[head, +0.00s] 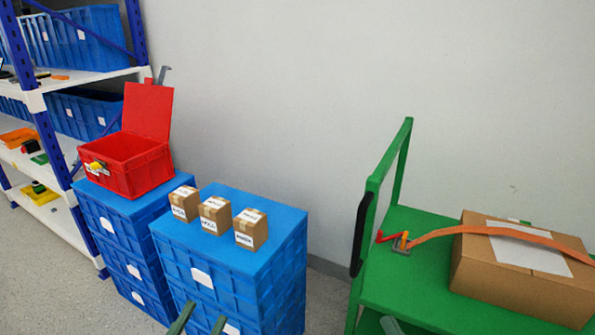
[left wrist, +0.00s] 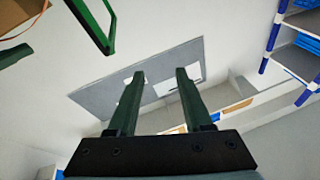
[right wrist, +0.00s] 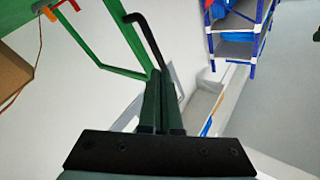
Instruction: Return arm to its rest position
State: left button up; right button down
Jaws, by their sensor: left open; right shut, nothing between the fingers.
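My left gripper (head: 202,318) shows as two dark green fingers at the bottom edge of the head view, in front of the near blue crate stack. In the left wrist view its fingers (left wrist: 159,76) stand apart with nothing between them. My right gripper (right wrist: 162,82) is shut and empty in the right wrist view, its fingers together.
Three small cartons (head: 214,215) stand on the near blue crate stack (head: 275,219). The green cart (head: 415,225) at right has an upright frame and carries a strapped cardboard box (head: 490,268). Its black grip (right wrist: 150,40) shows near my right fingers. A shelf rack (head: 50,130) stands left.

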jog(key=s+a+r+n+p, duration=0.2)
jog(key=s+r+n, duration=0.1)
jog(key=r+n, duration=0.5)
pick_arm(q)
jog(key=s+a+f+n+g+y+p, duration=0.2)
jog(key=s+f+g+p, duration=0.6)
jog(key=p, duration=1.3)
jog(key=f+n+g+y, duration=0.1)
jog(key=n+g+y, duration=0.1)
jog(key=y, duration=0.1)
jog(key=shift+s+a+f+n+g+p, duration=0.3)
jog(key=shift+s+a+f+g+p, duration=0.05)
jog(key=shift+s+a+f+g, duration=0.05)
pick_arm(e)
jog(key=s+d+f+m+g+h, duration=0.3)
jog(key=s+f+m+g+h, duration=0.1)
jog(key=s+f+g, duration=0.5)
notch_tip(320, 180, down, 2)
jog(key=shift+g, duration=0.5)
